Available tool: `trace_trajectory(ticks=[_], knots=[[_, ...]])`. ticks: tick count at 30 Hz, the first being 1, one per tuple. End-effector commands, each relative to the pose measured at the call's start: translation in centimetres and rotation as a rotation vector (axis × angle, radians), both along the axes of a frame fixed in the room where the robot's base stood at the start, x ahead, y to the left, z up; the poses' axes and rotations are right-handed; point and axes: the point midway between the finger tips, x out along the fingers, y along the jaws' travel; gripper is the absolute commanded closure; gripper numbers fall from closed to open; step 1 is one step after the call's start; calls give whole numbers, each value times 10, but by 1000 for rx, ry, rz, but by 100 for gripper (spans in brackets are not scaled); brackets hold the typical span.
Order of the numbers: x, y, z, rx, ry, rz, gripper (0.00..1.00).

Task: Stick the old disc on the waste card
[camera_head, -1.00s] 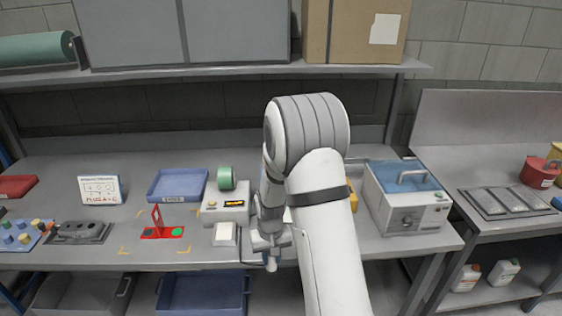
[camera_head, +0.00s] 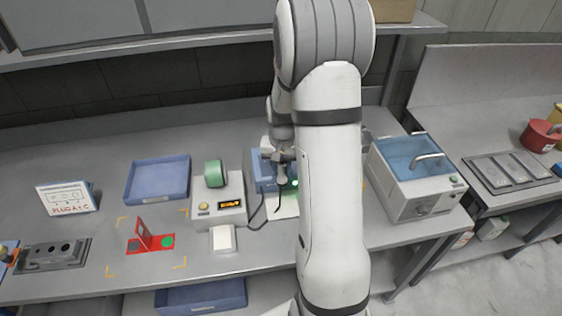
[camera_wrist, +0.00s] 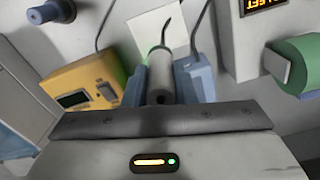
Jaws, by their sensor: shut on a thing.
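My gripper (camera_wrist: 168,88) is shut on a grey cylindrical tool (camera_wrist: 160,78), held between two blue-grey fingers in the wrist view. A thin dark curved line shows just beyond the tool. A white card (camera_wrist: 158,28) lies flat on the bench beyond the fingers. In the head view my gripper (camera_head: 279,182) is over the bench, right of the beige device; my arm hides part of this area. A green disc (camera_head: 167,241) sits on the base of a red stand (camera_head: 140,244). I cannot tell whether this is the old disc, or whether the tool carries a disc.
A beige device (camera_head: 232,208) with a green roll (camera_head: 214,173) stands left of my gripper. A yellow box (camera_wrist: 82,88) with a display shows in the wrist view. A blue tray (camera_head: 157,180) lies farther left; a blue-lidded machine (camera_head: 415,180) stands right.

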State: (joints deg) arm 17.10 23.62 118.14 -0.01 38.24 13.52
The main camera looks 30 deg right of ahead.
Motion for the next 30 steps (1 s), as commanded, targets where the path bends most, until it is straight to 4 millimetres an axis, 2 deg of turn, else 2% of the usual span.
trace_trajectory(ticks=[6, 30], knots=[[0, -1, -25, 0, 0, -3, 90], [-1, -2, -104, 0, 0, -4, 90]])
